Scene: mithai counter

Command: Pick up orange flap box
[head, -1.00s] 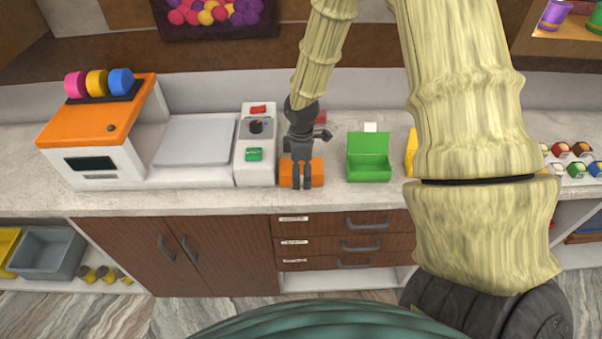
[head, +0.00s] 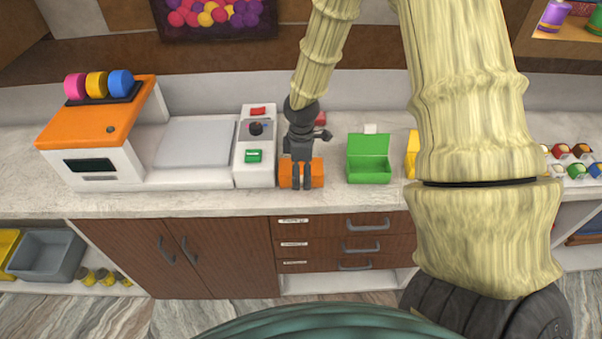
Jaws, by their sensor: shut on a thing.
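The orange flap box (head: 317,174) stands on the light counter, just right of the white control unit. My gripper (head: 302,183) is over its front from above, with its dark fingers shut on it. The fingers and wrist hide the middle of the box. A small red piece (head: 320,118) shows behind my gripper, partly hidden; I cannot tell whether it belongs to the box. I cannot see a clear gap between the box and the counter.
A green open flap box (head: 369,160) stands to the right, with a yellow one (head: 412,150) partly behind my arm. The control unit (head: 255,165) with buttons and an orange-white machine (head: 95,130) stand left. Several small coloured items (head: 575,152) sit far right.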

